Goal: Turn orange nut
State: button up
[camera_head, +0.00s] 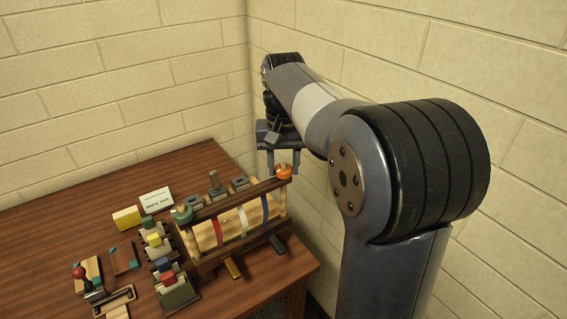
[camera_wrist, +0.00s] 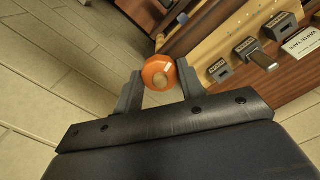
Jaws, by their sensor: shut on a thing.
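The orange nut (camera_head: 284,171) sits at the right end of the wooden frame's upper bar (camera_head: 236,198). A green nut (camera_head: 182,214) sits at the bar's left end. Under the bar, a pale roll (camera_head: 240,228) carries red, white and blue bands.
Behind the frame stand several labelled grey holders and a white card (camera_head: 156,199) reading "WHITE TAPE". Coloured blocks, a yellow block (camera_head: 127,217) and a red-knobbed tool (camera_head: 80,273) lie left of the frame. Brick walls close in behind and right; the table's back left is clear.

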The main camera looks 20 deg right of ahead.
jog(key=shift+r+m+p, duration=0.1)
jog(key=shift+m+p, duration=0.2)
jog(key=shift+p, duration=0.1)
jog(key=shift+r+m+p, duration=0.1)
jog(key=shift+m+p, duration=0.65)
jog(key=shift+m, duration=0.25)
jog(key=shift+m+p, duration=1.05)
jog(key=shift+m, duration=0.95)
jog(key=shift+f, duration=0.2)
jog(key=o, duration=1)
notch_tip(320, 180, up, 11)
jog(key=shift+f, duration=0.1)
